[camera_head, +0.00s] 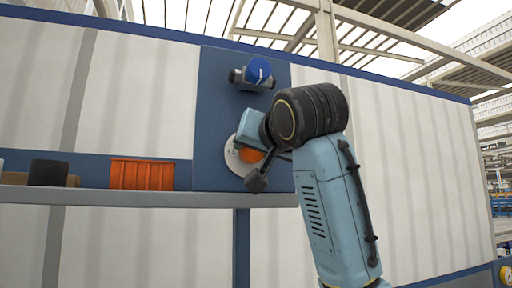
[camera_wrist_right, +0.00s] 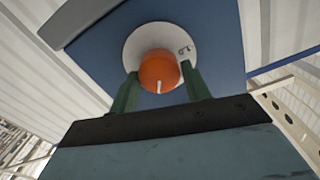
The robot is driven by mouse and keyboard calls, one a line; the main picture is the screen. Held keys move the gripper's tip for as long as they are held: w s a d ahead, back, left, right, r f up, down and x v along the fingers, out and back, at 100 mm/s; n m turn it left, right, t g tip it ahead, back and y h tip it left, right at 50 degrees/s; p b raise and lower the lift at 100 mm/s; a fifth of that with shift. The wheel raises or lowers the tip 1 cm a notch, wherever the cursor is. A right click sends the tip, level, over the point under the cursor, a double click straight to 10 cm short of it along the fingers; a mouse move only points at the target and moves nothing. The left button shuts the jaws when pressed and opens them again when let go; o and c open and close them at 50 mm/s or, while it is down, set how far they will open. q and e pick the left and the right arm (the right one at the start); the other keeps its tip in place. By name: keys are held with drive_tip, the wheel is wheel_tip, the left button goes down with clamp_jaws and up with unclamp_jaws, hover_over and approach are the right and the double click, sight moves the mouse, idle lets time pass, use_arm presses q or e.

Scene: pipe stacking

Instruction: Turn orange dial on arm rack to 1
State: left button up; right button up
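The orange dial (camera_wrist_right: 159,70) sits on a round white plate (camera_wrist_right: 133,46) on the blue panel. Its short white pointer mark faces the bottom of the right wrist view. A small dark marking, too small to read, shows on the plate at the upper right. My right gripper (camera_wrist_right: 160,78) has one green finger on each side of the dial, and both fingertips appear to touch it. In the head view the orange dial (camera_head: 250,155) is partly hidden behind my right gripper (camera_head: 251,148). My left gripper is not in view.
A blue knob (camera_head: 258,72) with a white line is mounted above on the blue panel (camera_head: 213,110).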

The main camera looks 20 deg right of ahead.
drive_tip(key=c, duration=0.5)
drive_tip(key=shift+c, duration=0.2)
drive_tip(key=shift+n, duration=0.4)
drive_tip(key=shift+a+f+n+p, duration=0.15)
drive_tip(key=shift+n+p, duration=1.95)
drive_tip(key=shift+n, duration=3.65)
drive_tip(key=shift+a+f+n+p, duration=0.1)
drive_tip(key=shift+n+p, duration=1.95)
drive_tip(key=shift+n, duration=3.7)
drive_tip(key=o, duration=1)
